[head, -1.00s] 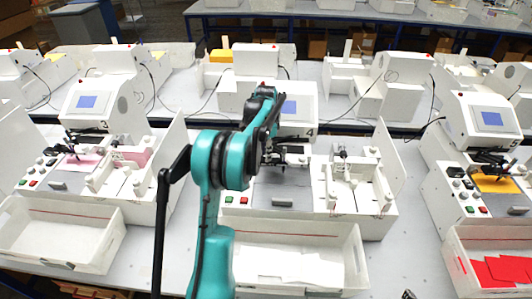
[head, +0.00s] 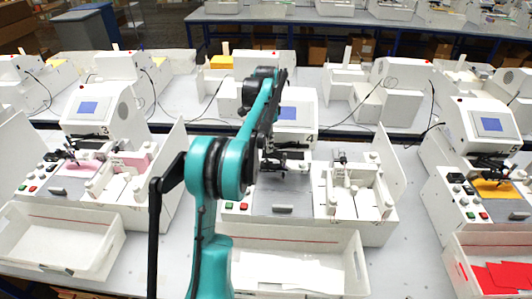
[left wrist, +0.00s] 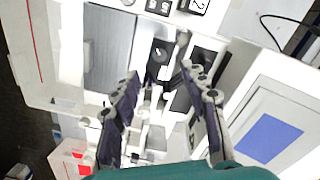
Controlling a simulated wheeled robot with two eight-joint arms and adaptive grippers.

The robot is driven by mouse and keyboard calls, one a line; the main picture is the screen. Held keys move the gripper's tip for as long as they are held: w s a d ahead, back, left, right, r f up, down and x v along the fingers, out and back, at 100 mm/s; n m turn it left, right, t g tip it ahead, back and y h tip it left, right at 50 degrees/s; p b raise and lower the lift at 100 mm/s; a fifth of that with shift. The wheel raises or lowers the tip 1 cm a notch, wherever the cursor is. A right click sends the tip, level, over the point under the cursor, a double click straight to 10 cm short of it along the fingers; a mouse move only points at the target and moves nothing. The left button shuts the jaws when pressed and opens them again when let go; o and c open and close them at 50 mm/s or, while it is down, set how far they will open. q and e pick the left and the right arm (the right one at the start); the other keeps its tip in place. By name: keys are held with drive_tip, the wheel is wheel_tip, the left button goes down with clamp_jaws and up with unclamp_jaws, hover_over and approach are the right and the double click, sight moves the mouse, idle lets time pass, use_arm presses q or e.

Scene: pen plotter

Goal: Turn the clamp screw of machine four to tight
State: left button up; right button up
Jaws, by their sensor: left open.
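Machine four (head: 296,113) stands in the middle of the head view, with a blue screen and a grey bed (head: 283,193). My left gripper (head: 264,150) hangs over its black pen carriage, and my teal arm hides part of it. In the left wrist view, the left gripper (left wrist: 162,72) is open, its two dark fingers apart above the carriage. The black carriage (left wrist: 160,56) with a round knob-like part lies just past the fingertips. I cannot tell for sure which part is the clamp screw, nor whether a finger touches it. My right gripper is out of view.
A white tray (head: 357,250) with white sheets stands in front of machine four. Machine three (head: 92,108) is at left, machine five (head: 488,124) at right, with a tray of red sheets. Machine four's screen housing (left wrist: 285,105) is close to the right finger in the wrist view.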

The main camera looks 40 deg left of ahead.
use_arm(q)
drive_tip(key=shift+r, duration=1.7)
drive_tip(key=s+d+f+n+t+b, duration=0.1)
drive_tip(key=s+d+t+b, duration=0.15)
drive_tip(key=s+d, duration=0.4)
drive_tip(key=s+d+f+n+t+b, duration=0.1)
drive_tip(key=s+d+n+b, duration=0.2)
drive_tip(key=d, duration=0.7)
drive_tip(key=s+d+f+n+t+b, duration=0.1)
drive_tip(key=s+d+f+t+b, duration=0.1)
drive_tip(key=s+d+f, duration=0.3)
drive_tip(key=s+d+f+n+t+b, duration=0.1)
drive_tip(key=s+d+f+b, duration=0.4)
drive_tip(key=s+f, duration=0.5)
drive_tip(key=shift+s+d+t, duration=0.35)
drive_tip(key=shift+s+d, duration=0.2)
drive_tip(key=shift+d, duration=0.1)
